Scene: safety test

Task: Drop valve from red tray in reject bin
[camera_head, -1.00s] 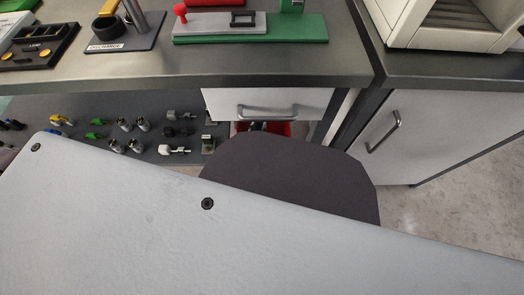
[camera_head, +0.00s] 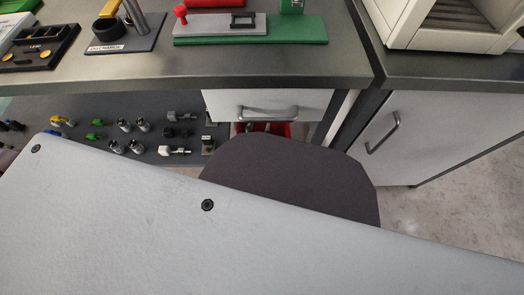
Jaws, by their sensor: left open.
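A red container (camera_head: 285,129) shows in a narrow strip below the drawer, between the drawer front and the dark rounded seat; most of it is hidden. I cannot tell if it is the red tray or a bin. Small dark and grey shapes in that strip seem to be the tips of my left gripper (camera_head: 262,128), open; the rest of it is hidden. Several valves and fittings, including a yellow one (camera_head: 62,120), a green one (camera_head: 96,136) and a white one (camera_head: 174,151), lie on a dark grey surface at the left. My right gripper is not seen.
A large light grey panel (camera_head: 130,220) fills the foreground and blocks the view. Behind it is a dark rounded seat (camera_head: 290,180). The workbench (camera_head: 150,70) carries a green fixture (camera_head: 250,36). A white drawer (camera_head: 225,102) hangs under it. Bare floor (camera_head: 450,200) shows at right.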

